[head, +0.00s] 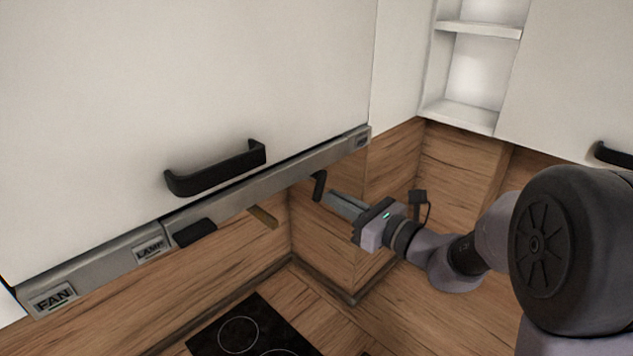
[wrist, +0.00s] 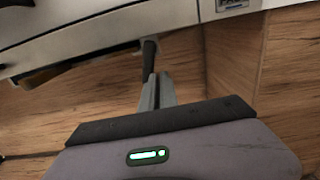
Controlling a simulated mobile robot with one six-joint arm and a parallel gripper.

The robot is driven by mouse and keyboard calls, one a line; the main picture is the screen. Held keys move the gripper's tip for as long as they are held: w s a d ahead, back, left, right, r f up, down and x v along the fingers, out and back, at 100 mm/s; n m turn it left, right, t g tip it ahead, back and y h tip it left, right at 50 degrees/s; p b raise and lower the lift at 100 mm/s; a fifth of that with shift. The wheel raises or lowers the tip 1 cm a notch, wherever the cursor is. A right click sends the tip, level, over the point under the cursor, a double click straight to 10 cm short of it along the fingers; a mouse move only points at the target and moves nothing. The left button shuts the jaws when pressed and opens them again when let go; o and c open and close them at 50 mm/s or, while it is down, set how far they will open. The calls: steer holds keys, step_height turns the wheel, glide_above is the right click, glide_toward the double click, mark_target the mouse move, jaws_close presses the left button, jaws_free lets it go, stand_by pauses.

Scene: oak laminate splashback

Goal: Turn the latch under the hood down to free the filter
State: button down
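The latch (head: 319,186) is a dark lever hanging down from the underside of the hood (head: 290,178), near its right end. In the wrist view the latch (wrist: 149,56) points down towards my fingertips. My gripper (head: 332,197) reaches in from the right, with its grey fingers close together at the lower part of the latch. In the wrist view my gripper (wrist: 158,76) meets or overlaps the latch's lower end; whether the latch lies between the fingers or beside them is unclear. A tan strip (head: 263,217) shows under the hood; I cannot tell if it belongs to the filter.
A black handle (head: 215,172) sits on the white cabinet above. The hood front carries FAN (head: 54,299) and LAMP (head: 149,251) labels and a dark block (head: 195,232). A black hob (head: 235,325) lies below. A socket with a cord (head: 419,198) is on the oak wall behind my wrist.

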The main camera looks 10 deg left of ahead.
steer(key=shift+w+d+r, duration=0.1)
steer(key=shift+w+r, duration=0.05)
steer(key=shift+w+d+r, duration=0.1)
steer(key=shift+w+d, duration=0.2)
steer(key=shift+w, duration=0.05)
stand_by(0.4)
